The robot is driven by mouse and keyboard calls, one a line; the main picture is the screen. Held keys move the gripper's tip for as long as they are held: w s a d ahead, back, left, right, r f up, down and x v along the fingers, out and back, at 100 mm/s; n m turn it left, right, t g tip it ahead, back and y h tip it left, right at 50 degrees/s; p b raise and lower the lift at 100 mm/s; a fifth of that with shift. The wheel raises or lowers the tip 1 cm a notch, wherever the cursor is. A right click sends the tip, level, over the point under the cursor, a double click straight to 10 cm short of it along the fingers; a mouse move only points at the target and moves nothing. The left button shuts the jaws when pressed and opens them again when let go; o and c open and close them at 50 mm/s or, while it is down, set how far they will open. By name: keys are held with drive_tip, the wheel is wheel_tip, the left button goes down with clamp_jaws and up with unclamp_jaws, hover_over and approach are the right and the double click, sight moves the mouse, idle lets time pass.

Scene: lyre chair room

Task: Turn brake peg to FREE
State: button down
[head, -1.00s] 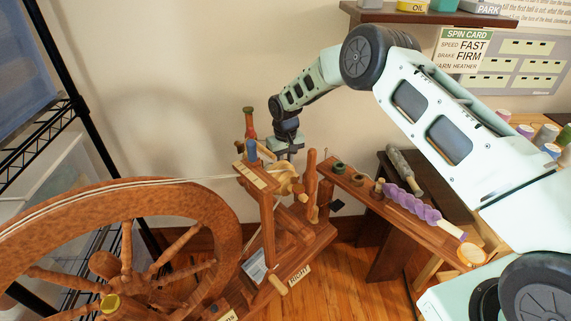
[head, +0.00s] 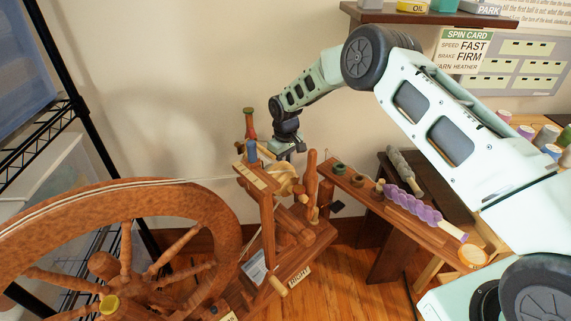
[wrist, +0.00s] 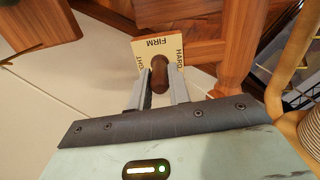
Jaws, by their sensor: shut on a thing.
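The brake peg (wrist: 159,70) is a dark brown rounded knob in the wrist view. It stands in front of a cream plate (wrist: 148,46) whose words FIRM and HARD are readable, with another word at the left partly covered; I see no FREE on the visible part. My gripper (wrist: 161,84) is shut on the peg, one grey finger on each side. In the head view my gripper (head: 287,148) is behind the top of the spinning wheel's upright, and the peg itself is hidden there.
The large drive wheel (head: 212,207) fills the lower left. A wooden rail (head: 360,188) with a purple braid (head: 412,206) extends right.

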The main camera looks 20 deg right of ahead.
drive_tip(key=c, duration=1.3)
unclamp_jaws()
wheel_tip(320, 180, up, 18)
drive_tip(key=shift+f+p, duration=0.25)
drive_tip(key=shift+p, duration=0.15)
